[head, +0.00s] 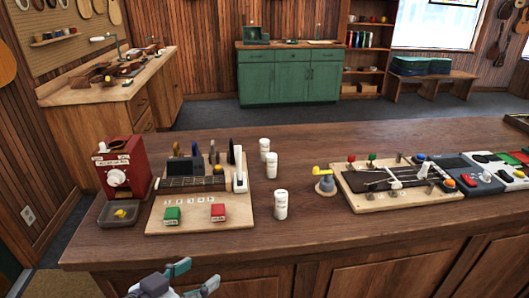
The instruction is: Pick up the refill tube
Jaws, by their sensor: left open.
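Three small white tubes stand upright on the wooden counter (330,237): a front one (280,205), a middle one (271,166) and a back one (264,149). Their labels are too small to read, so I cannot tell which is the refill tube. My left gripper (197,275) is at the bottom edge of the head view, in front of the counter's front edge. Its teal-tipped fingers are apart with nothing between them. It is well apart from the tubes, below and left of the front one. My right gripper is not in view.
Left of the tubes stands a wooden board (190,222) with a fretboard piece, a green and a red block. A red machine (123,170) is at the far left. A yellow-topped fixture (324,181) and a tool board (400,185) stand right. The counter's front middle is clear.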

